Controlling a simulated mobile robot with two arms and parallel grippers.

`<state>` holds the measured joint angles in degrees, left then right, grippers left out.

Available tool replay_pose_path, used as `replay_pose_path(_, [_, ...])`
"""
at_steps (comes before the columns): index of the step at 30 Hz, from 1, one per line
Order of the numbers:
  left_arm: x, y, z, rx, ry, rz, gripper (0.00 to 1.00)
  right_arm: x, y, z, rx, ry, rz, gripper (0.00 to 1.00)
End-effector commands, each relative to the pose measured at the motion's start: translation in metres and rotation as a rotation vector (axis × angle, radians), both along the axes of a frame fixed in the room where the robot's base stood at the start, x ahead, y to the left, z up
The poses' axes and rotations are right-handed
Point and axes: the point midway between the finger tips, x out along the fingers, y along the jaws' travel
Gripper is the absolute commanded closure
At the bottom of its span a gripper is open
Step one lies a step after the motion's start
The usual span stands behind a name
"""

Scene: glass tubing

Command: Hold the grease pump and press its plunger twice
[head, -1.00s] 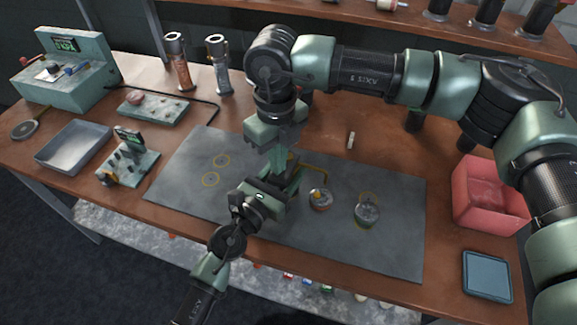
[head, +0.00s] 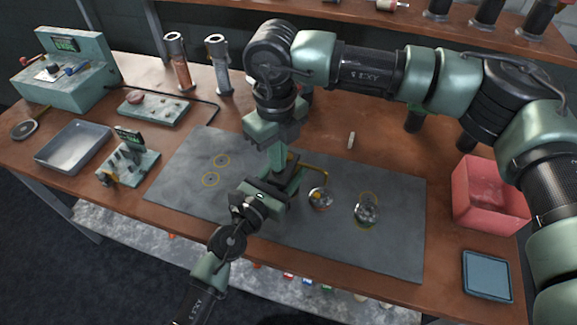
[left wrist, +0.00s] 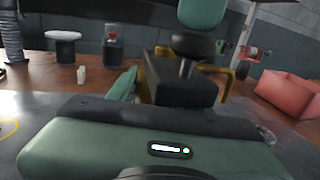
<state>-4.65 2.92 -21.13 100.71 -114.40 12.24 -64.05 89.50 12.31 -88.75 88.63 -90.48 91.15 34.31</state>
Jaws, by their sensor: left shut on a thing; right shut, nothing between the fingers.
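The grease pump is a dark block (left wrist: 180,82) in the left wrist view, with a black plunger knob (left wrist: 193,45) on a short metal rod and a yellow bent tube. In the head view the yellow tube (head: 313,168) shows beside the grippers, and most of the pump is hidden. My left gripper (head: 285,184) is shut on the pump and holds it over the grey mat. My right gripper (head: 279,168) is shut and empty, pointing down from above. Its green tip (left wrist: 203,12) is directly over the knob; I cannot tell whether they touch.
On the grey mat (head: 190,200) stand two small round glassy things (head: 320,199) (head: 367,210), right of the grippers. A red bin (head: 490,205) and a blue tray (head: 487,276) are at the right. Metal tray (head: 72,148) and devices fill the left. A shelf spans the back.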

Motion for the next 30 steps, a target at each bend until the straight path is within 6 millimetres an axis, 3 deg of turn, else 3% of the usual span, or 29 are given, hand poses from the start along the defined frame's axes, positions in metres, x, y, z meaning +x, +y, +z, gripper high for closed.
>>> replay_pose_path(16, [-0.001, -0.001, -0.001, 0.000, 0.002, -0.002, 1.00, 0.000, 0.000, -0.012, 0.000, -0.001, 0.000, 1.00])
replay_pose_path(30, [-0.001, -0.001, -0.001, 0.000, 0.002, -0.002, 1.00, 0.000, 0.000, 0.004, 0.001, -0.001, 0.000, 1.00])
